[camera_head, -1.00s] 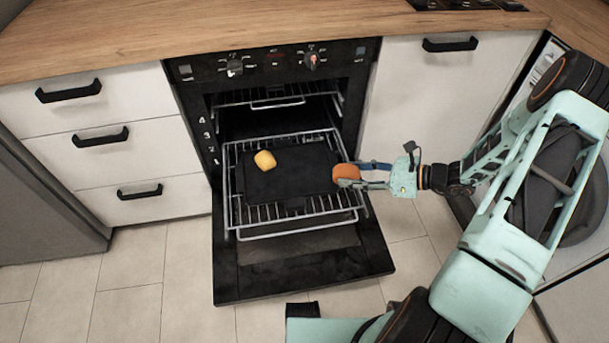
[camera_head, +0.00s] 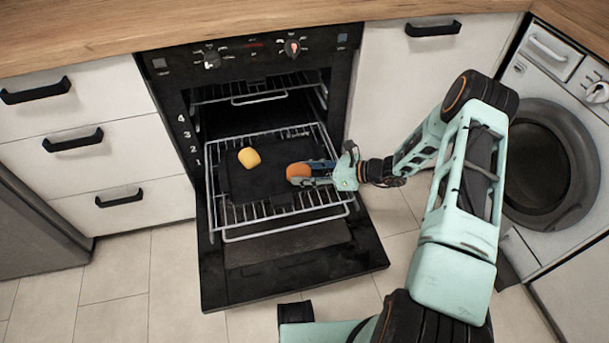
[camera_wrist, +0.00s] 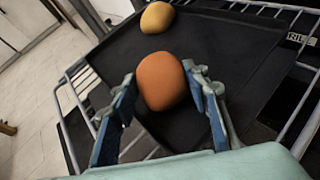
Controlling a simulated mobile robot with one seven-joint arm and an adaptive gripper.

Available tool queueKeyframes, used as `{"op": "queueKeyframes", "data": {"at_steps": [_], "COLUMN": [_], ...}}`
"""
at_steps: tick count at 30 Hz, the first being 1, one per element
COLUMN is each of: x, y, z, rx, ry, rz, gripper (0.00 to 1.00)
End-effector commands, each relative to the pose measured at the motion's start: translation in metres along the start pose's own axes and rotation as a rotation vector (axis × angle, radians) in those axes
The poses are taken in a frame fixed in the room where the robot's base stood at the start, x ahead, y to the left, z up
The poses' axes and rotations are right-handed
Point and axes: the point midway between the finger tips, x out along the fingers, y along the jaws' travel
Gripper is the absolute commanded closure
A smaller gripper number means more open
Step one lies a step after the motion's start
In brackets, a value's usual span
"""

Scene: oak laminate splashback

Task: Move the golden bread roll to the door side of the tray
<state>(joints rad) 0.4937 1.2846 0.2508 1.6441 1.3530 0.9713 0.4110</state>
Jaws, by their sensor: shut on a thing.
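A golden-yellow bread roll (camera_head: 249,158) lies on the dark tray (camera_head: 245,185) toward its back left; it also shows at the top of the wrist view (camera_wrist: 157,17). My gripper (camera_head: 303,174) is shut on an orange-brown bread roll (camera_head: 297,170) at the tray's right part. In the wrist view my gripper (camera_wrist: 159,78) has one finger on each side of this orange-brown roll (camera_wrist: 161,82). I cannot tell whether the held roll touches the tray. The yellow roll stands apart from my fingers.
The tray rests on a pulled-out wire rack (camera_head: 230,219) above the open oven door (camera_head: 290,270). Another rack (camera_head: 258,97) is higher inside the oven. White drawers (camera_head: 100,150) stand at the left and a washing machine (camera_head: 545,160) at the right.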

Motion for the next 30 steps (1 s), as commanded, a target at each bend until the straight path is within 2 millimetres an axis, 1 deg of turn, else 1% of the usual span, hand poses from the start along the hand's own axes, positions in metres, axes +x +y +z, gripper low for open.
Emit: {"op": "queueKeyframes", "data": {"at_steps": [1,7,12,13,17,18,27,29,30], "x": [0.002,0.0011,0.003,0.0026,0.0023,0.0023,0.0013,-0.0002,-0.0064], "y": [-0.0008,-0.0008,-0.0014,-0.0013,-0.0012,-0.0011,-0.0008,-0.0004,-0.0013], "z": [-0.0032,-0.0021,-0.0073,-0.0064,-0.0059,-0.0058,-0.0033,0.0005,-0.0009], "rx": [-0.001,-0.002,-0.002,-0.002,-0.002,-0.002,-0.002,-0.002,-0.001], "ry": [-0.002,-0.001,-0.001,-0.001,-0.001,-0.001,-0.001,-0.001,0.0], "rz": [0.0,0.0,0.0,-0.001,0.0,0.0,0.0,0.0,-0.003], "gripper": [0.82,0.82,0.82,0.55,0.41,0.4,0.4,0.4,0.4]}}
